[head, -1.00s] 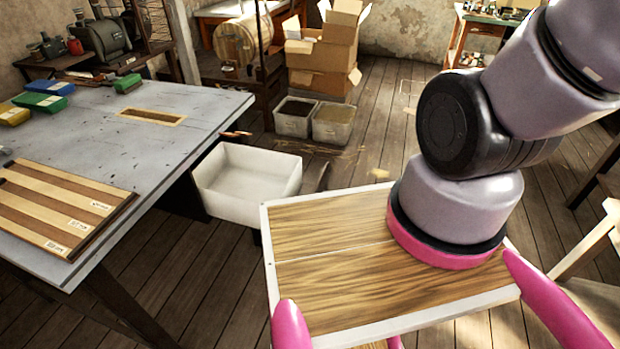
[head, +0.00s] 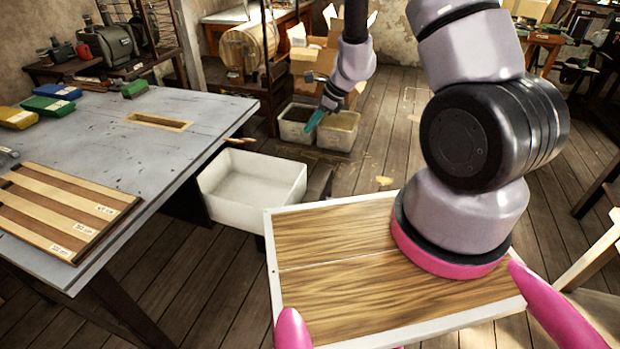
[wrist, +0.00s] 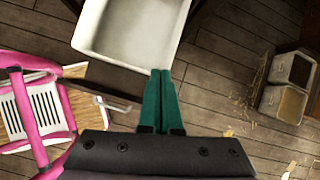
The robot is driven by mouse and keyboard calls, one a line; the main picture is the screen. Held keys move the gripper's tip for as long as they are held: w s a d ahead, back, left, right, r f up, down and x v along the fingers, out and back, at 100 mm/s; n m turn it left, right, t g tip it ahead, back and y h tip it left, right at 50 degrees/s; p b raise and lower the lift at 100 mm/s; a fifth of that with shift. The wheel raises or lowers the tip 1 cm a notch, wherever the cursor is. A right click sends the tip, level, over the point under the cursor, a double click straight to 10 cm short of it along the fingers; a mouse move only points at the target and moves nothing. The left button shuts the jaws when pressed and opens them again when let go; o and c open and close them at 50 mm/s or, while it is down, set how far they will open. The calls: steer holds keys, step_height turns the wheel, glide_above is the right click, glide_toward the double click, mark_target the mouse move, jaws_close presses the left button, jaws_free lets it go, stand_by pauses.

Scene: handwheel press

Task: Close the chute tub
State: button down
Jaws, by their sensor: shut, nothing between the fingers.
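The white chute tub (head: 270,213) is open-topped and looks empty. In the head view it stands out past the right edge of the grey table, lower than the tabletop. It also shows at the top of the wrist view (wrist: 112,54). My gripper (head: 311,128) has teal fingers pressed together and holds nothing. In the head view it hangs above and to the right of the tub, behind it. In the wrist view the fingertips (wrist: 161,72) appear near the tub's lower right corner, with no clear contact.
The grey table (head: 110,130) has a slot (head: 158,121), a striped board (head: 60,210) and coloured boxes at left. Two bins (head: 338,132) stand on the floor behind my gripper. My wood-topped base (head: 340,245) is close in front of the tub.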

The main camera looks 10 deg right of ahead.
step_height(320, 180, down, 21)
steer(key=m+h, duration=0.1)
steer(key=m, duration=0.2)
steer(key=shift+r+g+h, duration=0.1)
steer(key=shift+g+h, duration=0.2)
steer(key=shift+a, duration=0.1)
